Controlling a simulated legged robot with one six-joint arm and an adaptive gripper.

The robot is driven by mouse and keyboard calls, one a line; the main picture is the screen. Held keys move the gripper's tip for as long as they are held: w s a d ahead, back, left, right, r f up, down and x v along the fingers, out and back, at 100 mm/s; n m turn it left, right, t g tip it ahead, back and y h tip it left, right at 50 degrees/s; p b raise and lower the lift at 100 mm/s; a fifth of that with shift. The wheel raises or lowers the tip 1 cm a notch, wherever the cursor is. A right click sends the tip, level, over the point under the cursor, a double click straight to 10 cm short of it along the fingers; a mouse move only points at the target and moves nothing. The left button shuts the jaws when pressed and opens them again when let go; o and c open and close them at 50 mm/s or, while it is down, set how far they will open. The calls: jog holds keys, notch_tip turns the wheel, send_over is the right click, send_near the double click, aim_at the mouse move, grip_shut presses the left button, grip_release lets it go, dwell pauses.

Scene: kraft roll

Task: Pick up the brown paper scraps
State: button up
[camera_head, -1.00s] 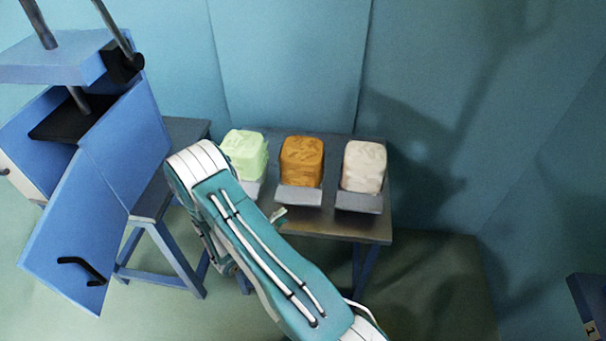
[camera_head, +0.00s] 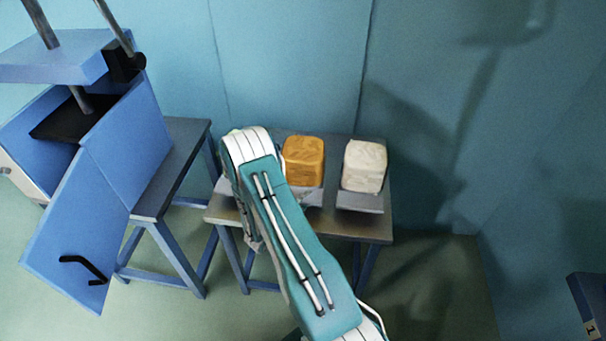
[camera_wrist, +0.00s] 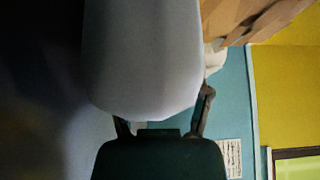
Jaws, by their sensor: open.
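The brown block (camera_head: 304,160), orange-brown with rounded edges, sits in the middle of the small table in the head view, on a grey tray (camera_head: 308,195). My arm covers the left part of that tray. In the wrist view my gripper (camera_wrist: 163,118) is open, its dark fingers apart at the bottom. A large smooth pale shape (camera_wrist: 145,50) fills the space above and between them; I cannot tell what it is. A tan, angular surface (camera_wrist: 265,18) shows at the upper right; I cannot tell whether it is the brown block. My arm hides the gripper in the head view.
A cream block (camera_head: 365,165) sits on a grey tray (camera_head: 360,202) at the table's right (camera_head: 375,230). My arm hides the green block. A blue press (camera_head: 125,140) with its door open stands on a stand at the left. Blue walls close off the back.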

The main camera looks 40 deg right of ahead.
grip_shut()
dwell(0.3)
